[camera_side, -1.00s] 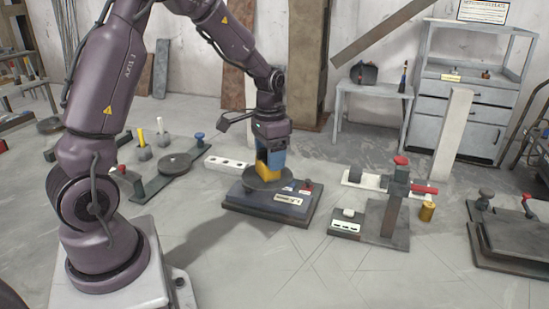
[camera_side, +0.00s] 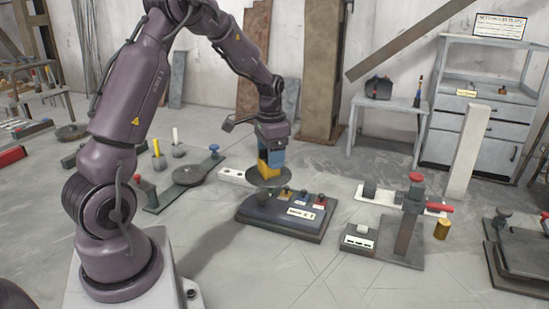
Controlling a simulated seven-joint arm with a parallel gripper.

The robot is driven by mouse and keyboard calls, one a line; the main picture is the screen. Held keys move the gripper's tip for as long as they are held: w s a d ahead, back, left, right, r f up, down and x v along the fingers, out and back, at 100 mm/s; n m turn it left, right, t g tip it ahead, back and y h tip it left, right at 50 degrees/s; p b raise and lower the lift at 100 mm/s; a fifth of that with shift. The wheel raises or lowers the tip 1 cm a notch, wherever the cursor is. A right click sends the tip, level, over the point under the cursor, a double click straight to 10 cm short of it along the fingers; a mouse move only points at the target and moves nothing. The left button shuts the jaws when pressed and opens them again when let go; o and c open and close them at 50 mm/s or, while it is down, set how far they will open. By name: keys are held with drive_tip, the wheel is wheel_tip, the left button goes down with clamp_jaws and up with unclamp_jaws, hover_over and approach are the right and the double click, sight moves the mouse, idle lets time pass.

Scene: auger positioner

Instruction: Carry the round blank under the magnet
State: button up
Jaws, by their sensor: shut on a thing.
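The round blank (camera_side: 268,184) is a dark, flat disc in the side view. My gripper (camera_side: 270,173), with blue and yellow fingers, points down and is shut on it. The blank is roughly level and appears raised above the left back part of a dark base block (camera_side: 285,221) with several small knobs and labels. How the fingers meet the disc is too small to tell. To the right is a post stand (camera_side: 407,215) with a red knob on top and a red cylinder at its side. I cannot tell which part is the magnet.
A small box with white marks (camera_side: 358,238) and a brass cylinder (camera_side: 442,229) flank the post stand. A white block with holes (camera_side: 232,175) lies behind left. Another dark fixture (camera_side: 510,258) stands far right. Floor in front is clear.

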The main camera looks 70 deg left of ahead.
drive_tip(key=shift+s+a, duration=0.65)
drive_tip(key=shift+a, duration=11.4)
wheel_tip(320, 180, down, 9)
drive_tip(key=shift+f, duration=0.15)
drive_tip(key=shift+w, duration=0.1)
